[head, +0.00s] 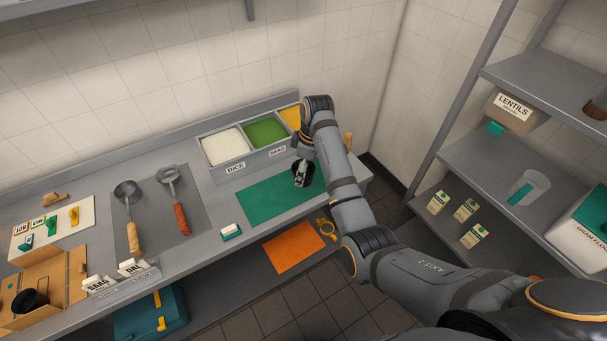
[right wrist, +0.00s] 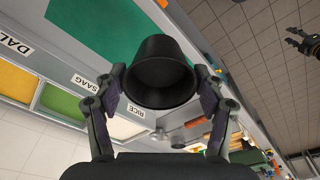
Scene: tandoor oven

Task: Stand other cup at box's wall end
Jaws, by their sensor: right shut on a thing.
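My right gripper (right wrist: 160,95) is shut on a black cup (right wrist: 160,50). The cup's mouth faces the wrist camera. In the head view, my right gripper (head: 303,168) is over the green mat (head: 262,205) by the bins; the cup is mostly hidden there. The open cardboard box (head: 62,272) is at the far left of the counter. Another black cup (head: 30,300) is in it; its pose is hard to tell. My left gripper (right wrist: 296,40) shows at the right edge of the right wrist view, away from the counter, with fingers apart and nothing visible between them.
Two ladles (head: 170,176) lie on a dark mat between the green mat and the box. Label blocks (head: 130,268) stand near the box at the counter's front. A white-and-green block (head: 230,231) sits near the front edge. Food bins (head: 232,166) line the wall.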

